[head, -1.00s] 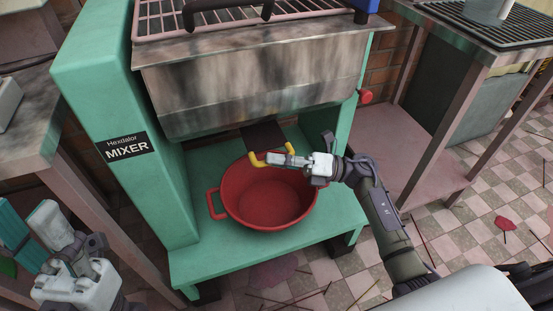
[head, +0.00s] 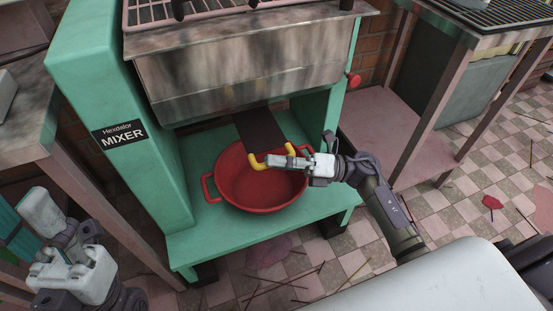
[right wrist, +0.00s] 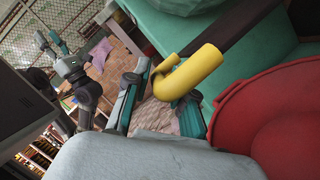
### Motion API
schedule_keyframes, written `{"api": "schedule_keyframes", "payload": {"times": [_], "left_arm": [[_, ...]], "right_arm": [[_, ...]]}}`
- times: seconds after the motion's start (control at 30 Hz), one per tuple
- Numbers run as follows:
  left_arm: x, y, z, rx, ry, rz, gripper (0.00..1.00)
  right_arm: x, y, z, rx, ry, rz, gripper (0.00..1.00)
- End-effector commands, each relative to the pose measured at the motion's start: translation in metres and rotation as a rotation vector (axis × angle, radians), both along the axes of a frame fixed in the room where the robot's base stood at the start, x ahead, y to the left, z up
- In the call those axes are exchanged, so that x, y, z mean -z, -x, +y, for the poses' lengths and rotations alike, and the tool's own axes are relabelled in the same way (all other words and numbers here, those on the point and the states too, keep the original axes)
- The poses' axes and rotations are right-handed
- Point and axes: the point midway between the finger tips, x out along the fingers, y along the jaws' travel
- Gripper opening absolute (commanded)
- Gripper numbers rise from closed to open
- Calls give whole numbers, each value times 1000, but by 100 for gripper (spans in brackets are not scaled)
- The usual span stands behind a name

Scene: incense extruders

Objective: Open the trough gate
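The trough gate is a dark flat plate (head: 258,130) sticking out from under the metal trough (head: 230,80) of the teal mixer. Its yellow U-shaped handle (head: 290,149) is at the plate's front edge, above a red bowl (head: 240,185). My right gripper (head: 272,160) reaches in from the right at the handle. In the right wrist view its teal fingers (right wrist: 160,105) lie close on both sides of the yellow bar (right wrist: 205,65) and look closed on it.
The red bowl stands on the teal shelf (head: 215,245) directly under the gate and handle. A table (head: 390,120) with a lower shelf stands to the right, and another table (head: 25,140) to the left. Tiled floor with scattered sticks is in front.

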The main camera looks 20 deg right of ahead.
Motion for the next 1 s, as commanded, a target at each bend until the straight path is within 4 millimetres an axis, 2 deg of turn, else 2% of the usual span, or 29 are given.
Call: {"api": "schedule_keyframes", "payload": {"times": [0.07,0.33,0.47,0.57,0.9,1.0], "left_arm": [[0,0,0,0,0,0,40],[0,-1,0,-1,1,0,40],[0,-1,0,-1,1,0,40],[0,-1,0,-1,1,0,40],[0,-1,0,0,0,1,40],[0,-1,0,0,0,1,40]], "right_arm": [[0,0,0,1,-1,0,41],[0,0,0,0,-1,0,41],[2,2,-8,2,1,1,41],[5,6,-22,2,2,1,41],[20,26,-88,2,1,3,41],[23,30,-101,2,1,2,41]]}}
